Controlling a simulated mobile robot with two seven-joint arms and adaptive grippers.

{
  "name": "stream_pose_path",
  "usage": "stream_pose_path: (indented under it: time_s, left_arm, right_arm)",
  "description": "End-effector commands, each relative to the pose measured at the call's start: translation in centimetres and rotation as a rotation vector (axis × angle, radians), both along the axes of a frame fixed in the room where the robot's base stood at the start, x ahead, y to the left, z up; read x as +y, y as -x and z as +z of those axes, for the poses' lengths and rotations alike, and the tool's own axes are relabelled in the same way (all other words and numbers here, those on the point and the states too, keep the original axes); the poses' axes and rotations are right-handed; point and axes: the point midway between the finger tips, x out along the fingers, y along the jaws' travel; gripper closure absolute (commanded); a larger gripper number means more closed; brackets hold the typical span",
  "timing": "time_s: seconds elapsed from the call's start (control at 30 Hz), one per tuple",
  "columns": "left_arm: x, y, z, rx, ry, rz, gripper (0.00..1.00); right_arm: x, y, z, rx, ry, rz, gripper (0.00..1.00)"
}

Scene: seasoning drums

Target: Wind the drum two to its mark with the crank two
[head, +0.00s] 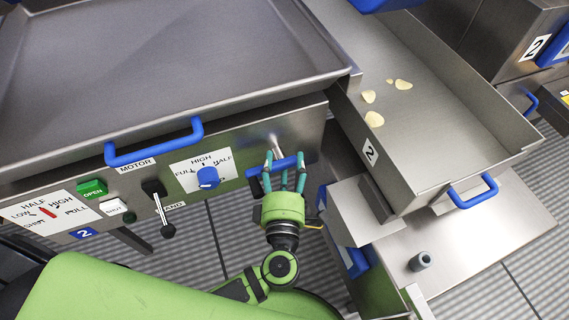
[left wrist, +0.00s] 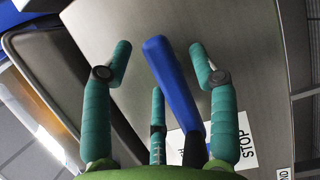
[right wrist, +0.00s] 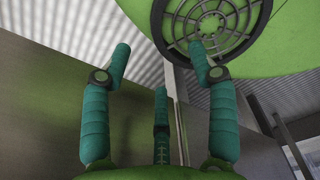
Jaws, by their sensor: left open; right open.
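A blue bar handle (head: 290,163) on a metal shaft sticks out from the right part of the control panel (head: 312,130); it appears to be crank two. My left gripper (head: 283,160) is open at this handle, with its teal fingers around it. In the left wrist view the handle (left wrist: 178,85) runs between the spread fingers; contact cannot be told. My right gripper (right wrist: 163,75) is open and empty in the right wrist view and out of the head view. I cannot make out drum two or its mark.
The panel carries a blue knob (head: 207,177), a black lever (head: 157,200), a green OPEN button (head: 92,188) and a gauge with a red pointer (head: 46,212). A blue handle (head: 153,143) juts out above. A tray (head: 430,120) marked 2 holds several chips at right.

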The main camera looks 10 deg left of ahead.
Motion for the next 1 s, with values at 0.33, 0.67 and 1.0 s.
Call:
stream_pose_path:
  time_s: [0.33, 0.67, 1.0]
  left_arm:
    - [0.01, -0.02, -0.04, 0.000, -0.001, 0.000, 0.93]
    - [0.04, 0.04, -0.13, -0.021, 0.034, 0.003, 1.00]
    - [0.06, 0.01, -0.07, -0.027, 0.041, 0.001, 0.41]
  right_arm:
    - [-0.02, 0.10, -0.02, 0.002, 0.000, 0.000, 0.41]
    - [-0.02, 0.14, -0.02, 0.002, 0.000, 0.000, 0.41]
    - [-0.01, 0.16, -0.03, 0.002, 0.000, 0.000, 0.41]
